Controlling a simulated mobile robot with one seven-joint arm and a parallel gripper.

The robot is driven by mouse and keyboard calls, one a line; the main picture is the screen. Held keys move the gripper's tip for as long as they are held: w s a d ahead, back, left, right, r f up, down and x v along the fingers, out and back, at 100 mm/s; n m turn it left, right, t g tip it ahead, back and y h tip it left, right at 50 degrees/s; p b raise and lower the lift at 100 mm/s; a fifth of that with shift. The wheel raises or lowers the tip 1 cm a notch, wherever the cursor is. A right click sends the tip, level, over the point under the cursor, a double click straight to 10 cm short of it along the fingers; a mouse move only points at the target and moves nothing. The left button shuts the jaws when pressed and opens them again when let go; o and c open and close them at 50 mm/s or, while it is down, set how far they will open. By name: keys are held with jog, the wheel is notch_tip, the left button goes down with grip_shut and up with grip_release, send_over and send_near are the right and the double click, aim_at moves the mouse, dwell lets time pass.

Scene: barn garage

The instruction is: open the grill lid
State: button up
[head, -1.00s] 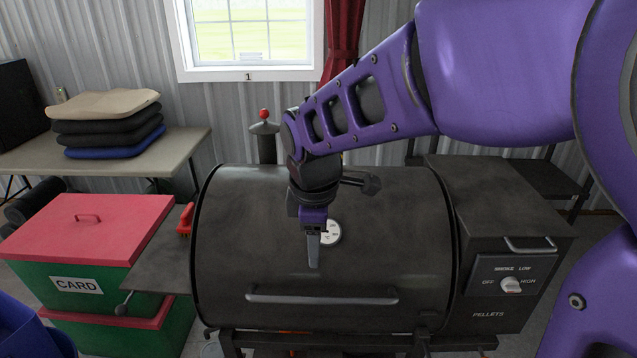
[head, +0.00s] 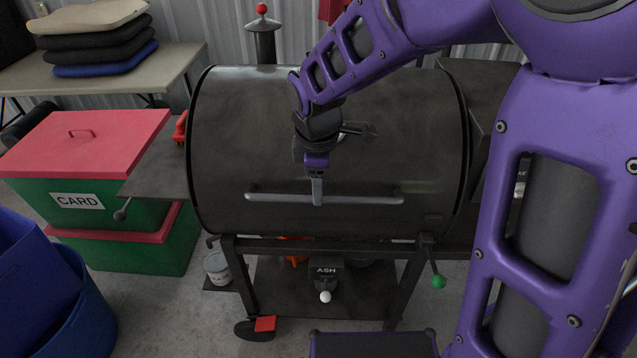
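The grill's dark lid (head: 240,130) is down and closed in the head view. Its long grey bar handle (head: 365,198) runs across the lower front of the lid. My gripper (head: 317,200) points down in front of the lid, and its fingertips overlap the handle a little left of the lid's centre. I see the fingers edge-on, so I cannot tell whether they are apart, or whether they touch the bar. My forearm hides part of the lid's upper right.
A side shelf (head: 160,175) with a red-handled brush (head: 181,128) juts out left of the grill. Red-lidded green bins (head: 85,140) and blue tubs (head: 60,290) stand further left. Below are a white bucket (head: 216,266), an ash drawer (head: 326,275) and a green-knobbed lever (head: 437,278).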

jog(key=shift+w+f+b, duration=0.15)
jog(key=shift+f+b, duration=0.35)
jog(key=shift+f, duration=0.25)
jog(key=shift+w+f+b, duration=0.15)
jog(key=shift+f+b, duration=0.3)
jog(key=shift+f, duration=0.3)
grip_shut()
dwell(0.4)
